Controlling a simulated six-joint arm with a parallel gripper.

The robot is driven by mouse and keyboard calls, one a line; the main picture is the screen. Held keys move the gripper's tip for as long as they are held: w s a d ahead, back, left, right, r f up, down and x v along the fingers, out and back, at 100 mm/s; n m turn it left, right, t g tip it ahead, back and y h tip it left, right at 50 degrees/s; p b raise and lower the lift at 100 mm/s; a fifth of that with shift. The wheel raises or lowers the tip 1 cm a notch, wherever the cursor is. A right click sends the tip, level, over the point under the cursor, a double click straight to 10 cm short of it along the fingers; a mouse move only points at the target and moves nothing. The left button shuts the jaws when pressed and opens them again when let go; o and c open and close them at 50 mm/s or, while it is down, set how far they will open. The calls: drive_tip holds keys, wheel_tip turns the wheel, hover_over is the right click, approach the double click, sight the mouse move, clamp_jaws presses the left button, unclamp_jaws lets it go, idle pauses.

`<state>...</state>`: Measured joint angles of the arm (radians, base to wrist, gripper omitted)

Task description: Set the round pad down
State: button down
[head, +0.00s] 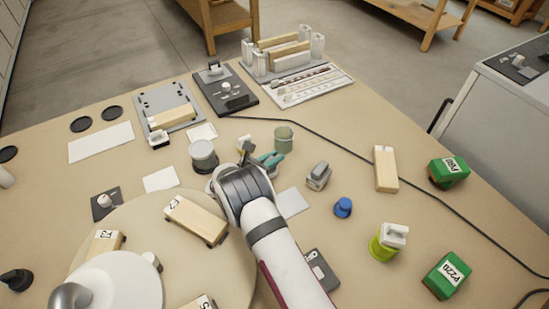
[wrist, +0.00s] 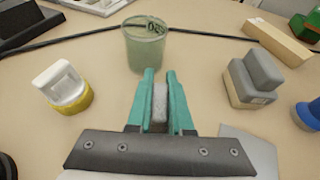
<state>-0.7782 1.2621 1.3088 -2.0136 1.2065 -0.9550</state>
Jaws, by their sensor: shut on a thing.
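My gripper (wrist: 160,76) has teal fingers closed on a narrow, grey, rough-textured piece. This looks like the round pad (wrist: 160,104), seen edge-on, so its round outline does not show. In the head view my gripper (head: 268,160) is over the middle of the bench, and I cannot make out the pad between its fingers. The translucent green cup (wrist: 146,46) stands just beyond the fingertips; it also shows in the head view (head: 284,139). I cannot tell the pad's height above the bench.
A white sheet (head: 292,203) lies close by. Black discs (head: 81,124) lie at the far left. A black cable (head: 345,150) crosses behind the cup.

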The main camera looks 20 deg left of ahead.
drive_tip(key=shift+f, duration=0.25)
drive_tip(key=shift+f, duration=0.1)
drive_tip(key=c, duration=0.8)
unclamp_jaws()
